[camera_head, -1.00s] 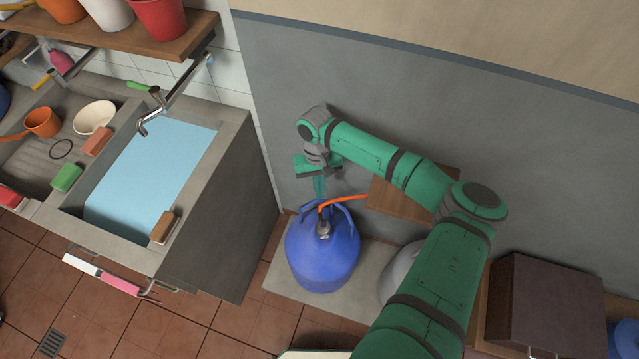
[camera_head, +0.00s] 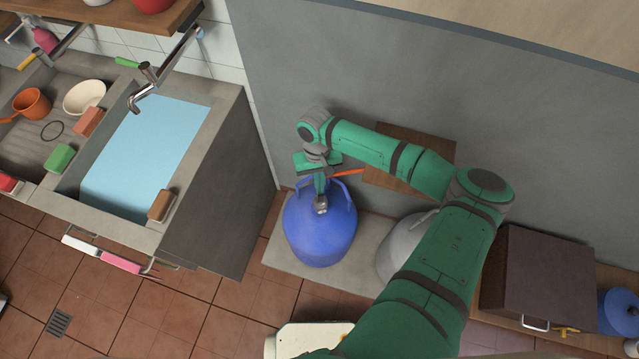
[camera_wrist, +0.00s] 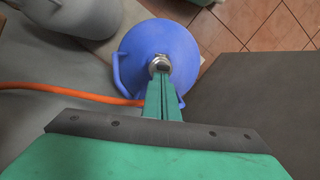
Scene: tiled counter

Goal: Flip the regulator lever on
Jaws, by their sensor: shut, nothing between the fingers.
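The blue gas cylinder (camera_head: 322,233) stands upright on a grey slab between the sink unit and my arm. Its metal regulator (camera_head: 321,206) sits on top; it also shows in the wrist view (camera_wrist: 159,64). An orange hose (camera_head: 348,172) runs to the right behind my gripper, and in the wrist view (camera_wrist: 75,93) it runs left. My gripper (camera_head: 320,192) points down at the regulator with its fingers shut and empty. In the wrist view the fingertips (camera_wrist: 162,80) reach the regulator's near edge; I cannot tell whether they touch. The lever is not distinguishable.
A grey cylinder (camera_head: 398,252) stands right of the blue one, partly behind my arm. The sink unit (camera_head: 215,175) is on the left. A wooden shelf (camera_head: 415,140) is on the wall behind my arm. A dark cabinet (camera_head: 540,275) is at the right.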

